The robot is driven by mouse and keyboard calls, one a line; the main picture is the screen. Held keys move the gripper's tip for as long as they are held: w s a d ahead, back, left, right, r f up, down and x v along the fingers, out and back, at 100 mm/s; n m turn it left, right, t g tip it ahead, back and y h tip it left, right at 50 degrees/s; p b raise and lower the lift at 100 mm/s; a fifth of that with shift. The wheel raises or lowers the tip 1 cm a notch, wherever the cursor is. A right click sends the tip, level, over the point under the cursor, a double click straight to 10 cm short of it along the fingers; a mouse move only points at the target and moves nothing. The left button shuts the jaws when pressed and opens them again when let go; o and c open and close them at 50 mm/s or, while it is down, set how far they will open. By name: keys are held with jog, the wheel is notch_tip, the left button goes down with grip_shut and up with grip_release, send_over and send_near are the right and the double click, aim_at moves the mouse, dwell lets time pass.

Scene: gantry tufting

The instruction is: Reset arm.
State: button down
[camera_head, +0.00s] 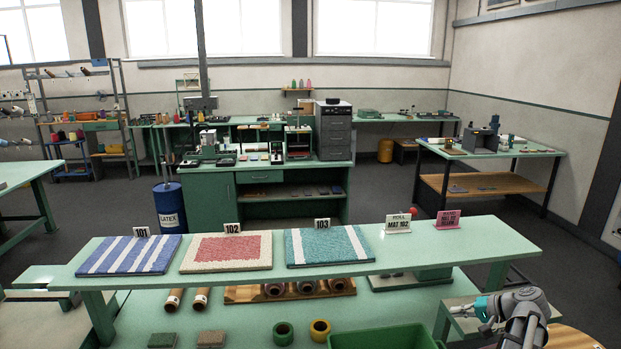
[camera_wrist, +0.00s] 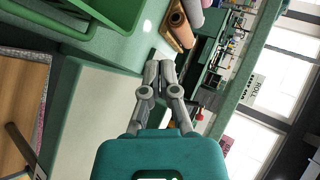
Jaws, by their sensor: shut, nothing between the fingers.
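My gripper is at the lower right of the head view (camera_head: 489,326), beside the right end of the green bench and below the raised shelf. In the wrist view my gripper (camera_wrist: 160,66) shows its two grey fingers closed together at the tips, with nothing between them. The teal gripper body fills the lower middle of that view. My arm is folded near the lower right corner of the head view.
A green shelf (camera_head: 455,244) carries mats 101 (camera_head: 131,254), 102 (camera_head: 227,251) and 103 (camera_head: 328,246), plus two signs. Below are a green bin (camera_head: 383,338), rolls and tape rings (camera_head: 283,333). A blue barrel (camera_head: 170,208) stands behind.

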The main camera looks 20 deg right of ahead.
jog(key=w+a+f+n+g+h, duration=0.1)
jog(key=w+a+f+n+g, duration=0.1)
jog(key=a, duration=0.9)
jog(key=w+a+f+n+g+h, duration=0.1)
jog(key=w+a+f+n+g, duration=0.2)
jog(key=a, duration=0.9)
jog(key=w+a+f+n+g+h, duration=0.1)
jog(key=w+a, duration=0.5)
jog(key=a, duration=0.6)
jog(key=shift+a+f+n+g, duration=0.25)
jog(key=shift+f+n+g, duration=0.6)
jog(key=shift+n+g, duration=0.2)
jog(key=s+a+n+h, duration=0.1)
jog(key=a+n+h, duration=0.2)
jog(key=a, duration=0.8)
jog(key=shift+g, duration=0.75)
jog(key=shift+s+d+f+b, duration=0.1)
jog(key=shift+s+f+b, duration=0.45)
jog(key=shift+f+b, duration=1.2)
jog(key=shift+s+d+f+b, duration=0.1)
jog(key=shift+s+f+b, duration=0.4)
jog(key=shift+f+b, duration=1.25)
jog(key=shift+s+d+f+b, duration=0.1)
jog(key=shift+s+f+b, duration=0.45)
jog(key=shift+f+b, duration=1.2)
jog(key=shift+f, duration=0.1)
